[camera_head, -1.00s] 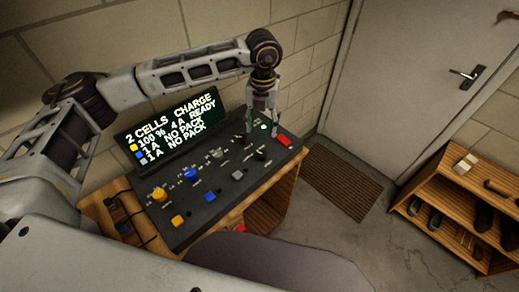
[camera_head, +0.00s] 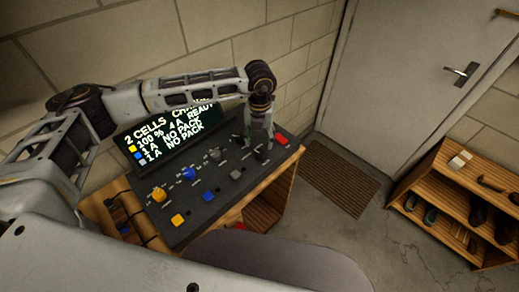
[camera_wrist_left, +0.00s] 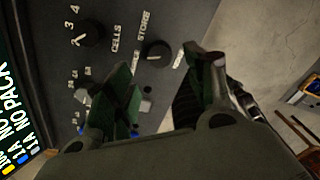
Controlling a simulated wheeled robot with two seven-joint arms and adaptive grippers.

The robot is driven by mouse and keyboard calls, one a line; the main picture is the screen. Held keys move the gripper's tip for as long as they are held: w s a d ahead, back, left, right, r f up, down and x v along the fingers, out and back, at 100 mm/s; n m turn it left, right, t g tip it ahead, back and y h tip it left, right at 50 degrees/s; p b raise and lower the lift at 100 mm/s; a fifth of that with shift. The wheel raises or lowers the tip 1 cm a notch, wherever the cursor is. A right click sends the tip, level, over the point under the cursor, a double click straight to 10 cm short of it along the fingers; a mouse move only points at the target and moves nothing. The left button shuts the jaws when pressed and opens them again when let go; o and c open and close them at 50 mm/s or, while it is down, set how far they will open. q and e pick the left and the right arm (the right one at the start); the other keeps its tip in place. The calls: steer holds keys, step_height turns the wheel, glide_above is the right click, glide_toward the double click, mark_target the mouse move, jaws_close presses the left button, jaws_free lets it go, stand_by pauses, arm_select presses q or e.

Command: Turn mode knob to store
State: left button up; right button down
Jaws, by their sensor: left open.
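The dark control panel (camera_head: 221,187) lies on a wooden bench, with a lit display (camera_head: 165,140) behind it reading 2 cells, 100 %, partly covered by my arm. In the left wrist view, a black knob (camera_wrist_left: 155,51) beside the word STORE appears to be the mode knob. Another black knob (camera_wrist_left: 92,33) has CELLS and numbers beside it. My left gripper (camera_head: 258,142) is open over the panel's far right part. In the wrist view its fingers (camera_wrist_left: 163,78) lie either side of the STORE knob's line; contact cannot be told. My right gripper is not in view.
Yellow (camera_head: 158,195), blue (camera_head: 189,174) and grey (camera_head: 216,155) knobs stand left of the gripper, with coloured buttons in front. A red button (camera_head: 281,140) is close on the right. A door (camera_head: 400,90), mat (camera_head: 340,178) and shoe shelf (camera_head: 450,215) lie further right.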

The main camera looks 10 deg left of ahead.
mark_target(259, 152)
arm_select(q)
steer(key=shift+f+p, duration=0.65)
steer(key=shift+f, duration=2.8)
steer(key=shift+c, duration=0.4)
steer(key=c, duration=0.9)
